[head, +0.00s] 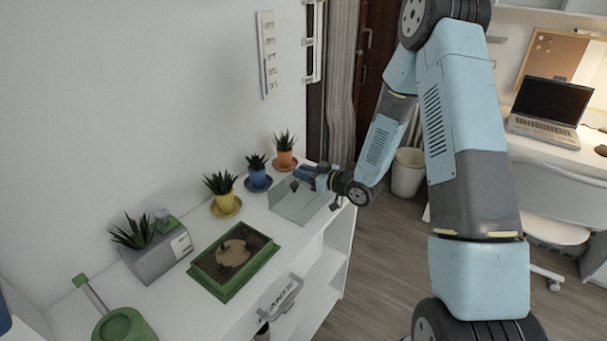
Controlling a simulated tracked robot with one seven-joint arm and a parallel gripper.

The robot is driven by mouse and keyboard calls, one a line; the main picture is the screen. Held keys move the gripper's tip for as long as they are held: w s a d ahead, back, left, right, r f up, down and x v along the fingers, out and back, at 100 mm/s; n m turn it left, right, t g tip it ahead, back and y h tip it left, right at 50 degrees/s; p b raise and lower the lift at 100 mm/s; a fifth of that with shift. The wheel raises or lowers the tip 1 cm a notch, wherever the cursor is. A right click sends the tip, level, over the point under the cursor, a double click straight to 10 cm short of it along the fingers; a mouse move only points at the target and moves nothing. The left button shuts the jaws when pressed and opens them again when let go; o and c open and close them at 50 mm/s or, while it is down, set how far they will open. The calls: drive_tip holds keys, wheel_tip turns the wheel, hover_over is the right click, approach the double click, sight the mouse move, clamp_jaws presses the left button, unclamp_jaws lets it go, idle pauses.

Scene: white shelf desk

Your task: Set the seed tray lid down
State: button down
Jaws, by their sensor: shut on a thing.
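The seed tray lid (298,208) is a clear, pale greenish cover at the far right end of the white desk top. My gripper (314,190) is shut on the lid from above, and partly hides its upper right side. I cannot tell whether the lid's underside touches the desk top or hangs just above it. The seed tray (220,294) is green, with dark soil and a light brown patch inside. It sits uncovered on the desk, to the lower left of the lid and apart from it.
Potted plants on yellow (226,206), blue (258,181) and orange (284,161) saucers line the wall behind the lid. The desk's right edge is close to the lid.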

drive_tip(key=shift+a+f, duration=0.1)
drive_tip(key=shift+f, duration=0.05)
drive_tip(key=c, duration=1)
unclamp_jaws()
drive_tip(key=shift+s, duration=0.1)
drive_tip(key=v, duration=1.2)
